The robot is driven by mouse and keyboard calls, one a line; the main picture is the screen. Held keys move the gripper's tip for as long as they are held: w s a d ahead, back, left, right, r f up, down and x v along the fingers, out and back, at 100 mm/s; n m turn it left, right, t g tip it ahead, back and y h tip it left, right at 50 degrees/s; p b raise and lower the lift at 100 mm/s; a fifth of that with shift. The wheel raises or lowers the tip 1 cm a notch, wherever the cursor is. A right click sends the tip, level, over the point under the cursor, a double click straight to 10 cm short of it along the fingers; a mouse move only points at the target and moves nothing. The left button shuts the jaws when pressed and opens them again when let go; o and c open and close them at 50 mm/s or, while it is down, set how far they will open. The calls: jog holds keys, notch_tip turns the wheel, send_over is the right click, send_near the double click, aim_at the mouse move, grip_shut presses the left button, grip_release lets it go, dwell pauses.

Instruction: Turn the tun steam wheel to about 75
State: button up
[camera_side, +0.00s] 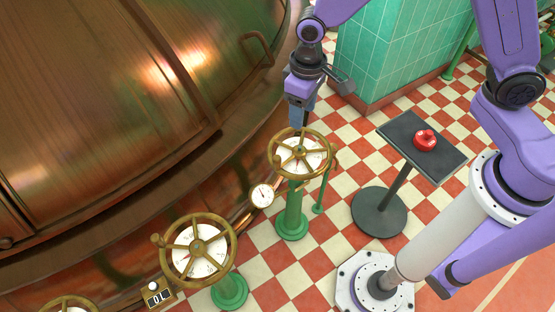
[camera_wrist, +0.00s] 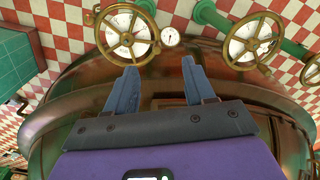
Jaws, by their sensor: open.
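A brass handwheel (camera_side: 299,153) with spokes over a white dial stands on a green pedestal beside the copper vessel. It also shows in the wrist view (camera_wrist: 127,39). A second, similar wheel (camera_side: 199,250) stands nearer the side camera and shows in the wrist view (camera_wrist: 251,42). I cannot read which one is the tun steam wheel, nor the dial values. My gripper (camera_side: 301,124) is just above the far rim of the first wheel, pointing down. In the wrist view its blue fingers (camera_wrist: 159,68) are spread apart with nothing between them.
A small round gauge (camera_side: 262,194) sits on a pipe between the two wheels. A counter box (camera_side: 158,295) is beside the second wheel. The large copper vessel (camera_side: 110,90) fills the left. A dark stand (camera_side: 400,140) holds a red object (camera_side: 425,140). A green tiled block (camera_side: 385,50) stands behind.

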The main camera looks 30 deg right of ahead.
aim_at(277, 158)
jog(key=w+a+f+m, duration=0.2)
jog(key=w+f+m, duration=0.1)
jog(key=w+f, duration=0.6)
jog(key=f, duration=0.6)
jog(key=s+f, duration=0.1)
jog(key=f, duration=1.1)
jog(key=shift+s+d+f, duration=0.15)
jog(key=shift+d+f, duration=0.05)
jog(key=shift+f, duration=0.15)
grip_shut()
